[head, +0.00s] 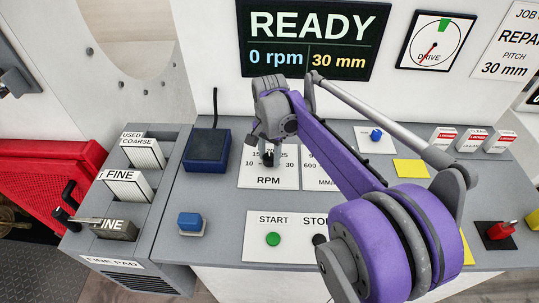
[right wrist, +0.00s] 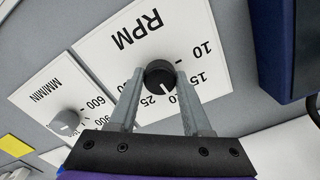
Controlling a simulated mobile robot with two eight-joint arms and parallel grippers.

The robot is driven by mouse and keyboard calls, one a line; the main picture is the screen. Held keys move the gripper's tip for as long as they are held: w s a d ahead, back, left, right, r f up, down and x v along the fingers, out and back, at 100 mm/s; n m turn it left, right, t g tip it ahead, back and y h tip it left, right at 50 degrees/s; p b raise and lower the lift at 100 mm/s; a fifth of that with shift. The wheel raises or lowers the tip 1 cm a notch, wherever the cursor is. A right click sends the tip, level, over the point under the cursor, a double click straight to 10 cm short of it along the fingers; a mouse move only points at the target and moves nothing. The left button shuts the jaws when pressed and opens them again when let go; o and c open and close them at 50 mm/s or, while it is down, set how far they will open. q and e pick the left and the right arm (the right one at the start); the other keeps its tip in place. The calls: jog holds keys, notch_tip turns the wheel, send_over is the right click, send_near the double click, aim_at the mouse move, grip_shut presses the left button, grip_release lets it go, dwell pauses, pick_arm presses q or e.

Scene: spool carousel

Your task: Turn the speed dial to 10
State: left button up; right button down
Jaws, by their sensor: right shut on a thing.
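The speed dial is a black knob (head: 268,158) on the white RPM plate (head: 262,181), on the grey sloped panel. It also shows in the right wrist view (right wrist: 160,75), where its white pointer mark points roughly at 20. My right gripper (right wrist: 158,80) has one finger on each side of the knob and is shut on it. In the head view the right gripper (head: 268,145) comes down on the dial from above, and my purple arm hides part of the panel. The screen (head: 315,38) reads READY, 0 rpm and 30 mm. My left gripper is not in view.
A grey MM/MIN knob (right wrist: 65,122) sits beside the RPM plate. A dark blue block (head: 207,146) stands left of the dial. A green START button (head: 273,239) and a black STOP button (head: 320,239) lie in front. Labelled pads (head: 128,187) stand in a rack at left.

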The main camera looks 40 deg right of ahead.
aim_at(269, 157)
jog(key=n, duration=0.8)
jog(key=shift+n, duration=0.3)
jog(key=n, duration=0.4)
jog(key=shift+n, duration=2.1)
jog(key=shift+c, duration=1.7)
grip_release()
notch_tip(269, 157, up, 11)
jog(key=shift+p, duration=0.4)
